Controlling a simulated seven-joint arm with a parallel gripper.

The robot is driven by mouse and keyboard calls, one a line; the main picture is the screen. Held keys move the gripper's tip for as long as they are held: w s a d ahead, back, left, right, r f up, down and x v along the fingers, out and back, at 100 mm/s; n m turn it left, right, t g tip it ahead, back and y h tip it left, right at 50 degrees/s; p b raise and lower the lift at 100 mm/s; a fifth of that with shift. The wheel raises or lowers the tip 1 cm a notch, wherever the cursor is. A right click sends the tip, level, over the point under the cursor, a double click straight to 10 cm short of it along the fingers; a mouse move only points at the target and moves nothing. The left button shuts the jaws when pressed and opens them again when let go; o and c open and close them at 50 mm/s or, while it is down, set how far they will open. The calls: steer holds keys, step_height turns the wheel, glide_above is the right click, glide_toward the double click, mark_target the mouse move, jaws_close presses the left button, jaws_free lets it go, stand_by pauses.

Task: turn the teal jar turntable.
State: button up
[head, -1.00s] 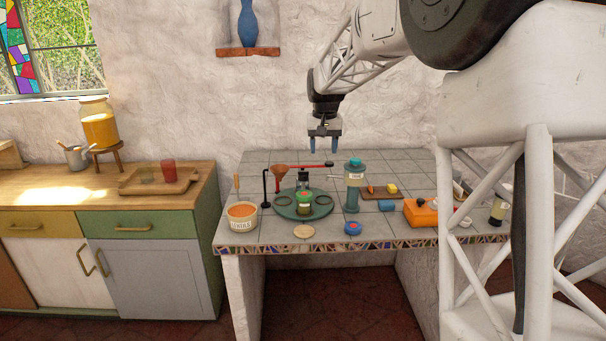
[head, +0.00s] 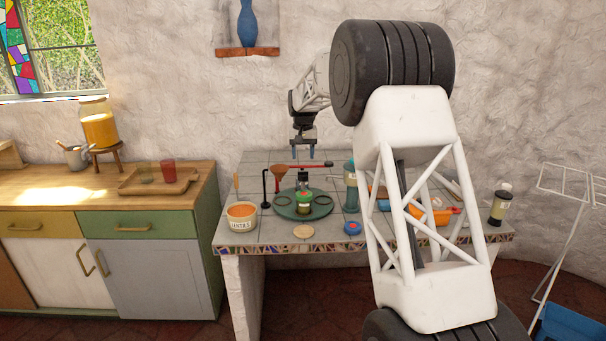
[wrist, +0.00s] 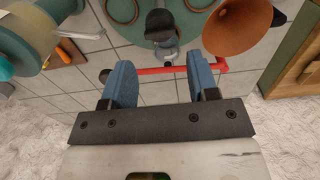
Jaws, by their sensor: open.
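The teal turntable (head: 290,211) is a round disc on the tiled counter, left of its middle. It carries a jar with a green lid (head: 304,201), a dark-topped item behind it and dark rings at the sides. In the wrist view part of the turntable (wrist: 188,42) shows at the top, with a ring and the dark item on it. My gripper (head: 303,153) is open and empty, pointing down above the back of the counter, behind the turntable. In the wrist view my gripper (wrist: 160,85) has its blue fingers apart, with a red bar beyond them.
A red bar (head: 313,165) lies behind the turntable, near a brown funnel (head: 279,172). A cream tub (head: 242,215) stands left, a teal cylinder (head: 350,190) right. A wooden disc (head: 304,232) and a blue round item (head: 353,228) lie in front. My arm hides much of the right side.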

mark_target(303, 172)
steer(key=shift+f, duration=0.15)
steer(key=shift+f, duration=3.8)
steer(key=c, duration=1)
